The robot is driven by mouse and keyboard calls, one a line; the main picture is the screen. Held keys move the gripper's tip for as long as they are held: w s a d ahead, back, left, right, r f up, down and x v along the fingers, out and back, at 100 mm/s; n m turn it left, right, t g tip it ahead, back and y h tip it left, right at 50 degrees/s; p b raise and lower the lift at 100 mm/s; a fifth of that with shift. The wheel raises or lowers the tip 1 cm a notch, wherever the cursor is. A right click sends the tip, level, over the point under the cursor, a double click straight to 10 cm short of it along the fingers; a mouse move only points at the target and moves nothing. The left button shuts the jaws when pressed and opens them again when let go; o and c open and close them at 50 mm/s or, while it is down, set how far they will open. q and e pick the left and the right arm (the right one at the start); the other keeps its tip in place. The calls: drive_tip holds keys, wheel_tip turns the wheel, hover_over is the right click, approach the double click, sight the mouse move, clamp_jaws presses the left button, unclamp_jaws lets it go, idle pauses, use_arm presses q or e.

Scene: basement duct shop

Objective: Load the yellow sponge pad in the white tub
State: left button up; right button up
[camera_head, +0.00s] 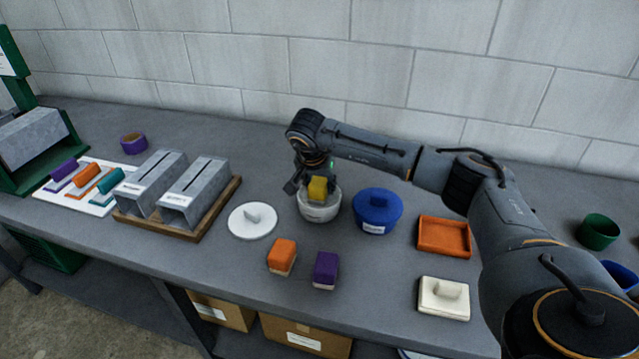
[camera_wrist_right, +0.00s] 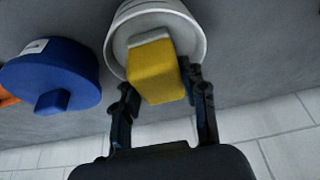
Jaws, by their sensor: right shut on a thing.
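The yellow sponge pad (camera_head: 318,188) is between the fingers of my right gripper (camera_head: 305,186), which is shut on it. In the right wrist view the pad (camera_wrist_right: 155,72) sits between the two fingertips (camera_wrist_right: 162,98), over the mouth of the white tub (camera_wrist_right: 120,22). In the head view the white tub (camera_head: 319,209) stands on the bench just below the pad, its label facing forward. I cannot tell whether the pad touches the tub's inside. A white round lid (camera_head: 252,221) with a grip lies left of the tub. My left gripper is not in view.
A blue lidded tub (camera_head: 377,211) stands close right of the white tub. Orange (camera_head: 282,256) and purple (camera_head: 325,270) sponge pads lie in front. An orange tray (camera_head: 444,236) and a cream block with a handle (camera_head: 443,298) are further right. Metal ducts (camera_head: 195,190) on a wooden board stand left.

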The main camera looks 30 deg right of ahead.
sight(319, 181)
drive_tip(key=shift+r+p, duration=2.25)
drive_tip(key=shift+r, duration=1.25)
